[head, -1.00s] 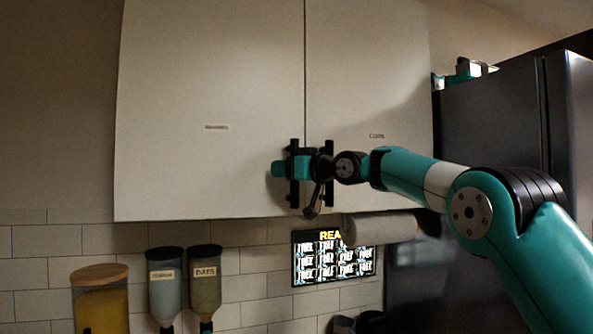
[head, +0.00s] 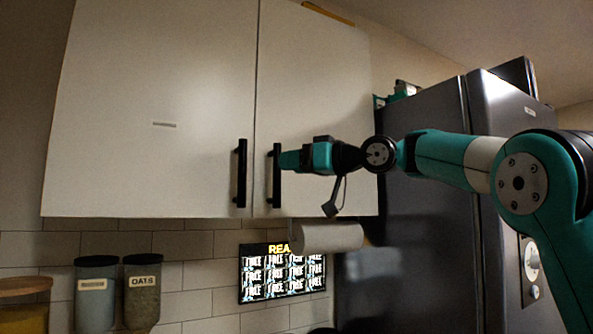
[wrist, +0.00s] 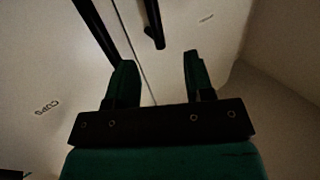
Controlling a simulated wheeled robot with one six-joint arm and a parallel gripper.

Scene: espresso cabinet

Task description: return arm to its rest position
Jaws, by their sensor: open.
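My gripper (head: 283,161) is open in front of the cabinet's right door, and its tips overlap the right black handle (head: 276,177) in the head view. The wrist view shows my gripper (wrist: 157,72) with both fingers apart and nothing between them. The two handles (wrist: 153,25) lie beyond the fingers there; contact with a handle cannot be told. The left door (head: 150,110) and the right door (head: 315,110) look shut. My arm reaches in from the right, elbow bent.
A dark fridge (head: 430,220) stands to the right, behind my arm. A paper roll (head: 328,237) hangs under the cabinet, near a lit menu screen (head: 282,275). Jars (head: 142,290) stand at the lower left. Open air lies before the doors.

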